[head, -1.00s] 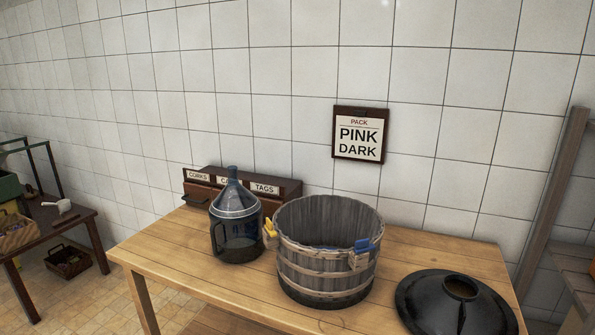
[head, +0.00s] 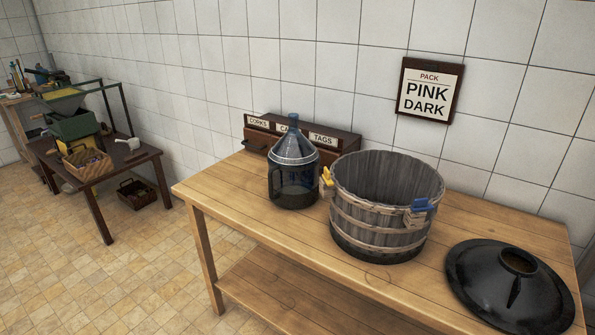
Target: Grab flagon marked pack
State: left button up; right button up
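A blue-tinted glass flagon (head: 293,170) with a grey conical top and a dark handle frame stands upright on the wooden table, left of the basket. I see no mark on the flagon itself. A framed sign (head: 429,91) on the wall reads "PACK", "PINK", "DARK". A large wooden slatted basket (head: 381,236) stands on the table, open at the top, with a yellow clip (head: 327,178) on its left and a blue clip (head: 419,206) on its right. Neither of my grippers shows in the head view.
A black lid (head: 509,289) with a central opening lies at the table's right. A drawer box (head: 259,143) labelled CORKS and TAGS stands at the back. The table's (head: 235,186) left front is bare. Tiled floor (head: 110,285) is open at left, before a darker side table (head: 143,156).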

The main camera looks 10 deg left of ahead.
aim_at(294, 161)
jog(key=i+j, duration=0.1)
jog(key=j, duration=0.3)
jog(key=i+j+z, duration=0.1)
jog(key=j, duration=0.35)
jog(key=i+j, duration=0.1)
jog(key=j, duration=0.3)
jog(key=z, duration=0.05)
